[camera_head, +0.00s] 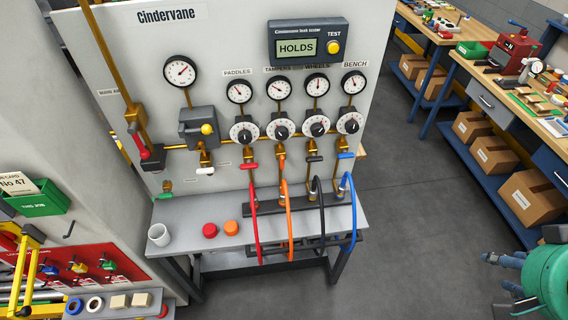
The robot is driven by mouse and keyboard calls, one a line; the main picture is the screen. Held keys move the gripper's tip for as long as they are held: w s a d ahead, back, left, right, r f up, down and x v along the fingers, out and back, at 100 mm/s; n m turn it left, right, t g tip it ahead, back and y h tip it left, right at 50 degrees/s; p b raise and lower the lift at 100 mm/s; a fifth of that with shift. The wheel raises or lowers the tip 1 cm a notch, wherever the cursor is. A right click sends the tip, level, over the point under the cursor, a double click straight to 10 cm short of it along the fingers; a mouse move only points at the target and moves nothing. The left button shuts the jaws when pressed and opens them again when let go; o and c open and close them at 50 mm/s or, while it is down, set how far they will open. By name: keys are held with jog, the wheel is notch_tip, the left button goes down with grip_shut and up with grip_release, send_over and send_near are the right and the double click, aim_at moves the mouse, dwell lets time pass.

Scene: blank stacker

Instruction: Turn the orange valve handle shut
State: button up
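The orange valve handle (279,157) is a small bar on a brass fitting, below the dial labelled "TAMPERS". It appears to lie crosswise to the vertical brass pipe; its exact angle is too small to tell. An orange hose (289,215) hangs below it. The red handle (249,165) is to its left. The black handle (314,159) and blue handle (345,155) are to its right.
The leak tester (309,42) above reads "HOLDS". Red, black and blue hoses hang beside the orange one over the grey shelf (190,208). A white cup (158,235) and two caps stand on it. Open floor (420,220) lies to the right, before a workbench with boxes.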

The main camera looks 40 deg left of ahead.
jog(key=w+a+f+n+t+y+p, duration=0.1)
jog(key=w+a+f+n+y, duration=0.15)
jog(key=w+a, duration=1)
jog(key=n+t+y+p, duration=0.2)
jog(key=n+y+p, duration=0.1)
jog(key=n+y, duration=0.3)
send_near(282, 161)
jog(key=s+d, duration=0.2)
jog(key=d, duration=0.1)
jog(key=shift+s+d+r+m, duration=0.2)
jog(key=shift+d+r+m, duration=0.05)
jog(key=shift+r, duration=0.05)
jog(key=x, duration=1.3)
jog(key=shift+w+a+b, duration=0.25)
jog(key=shift+a+b, duration=0.1)
jog(key=shift+b, duration=0.1)
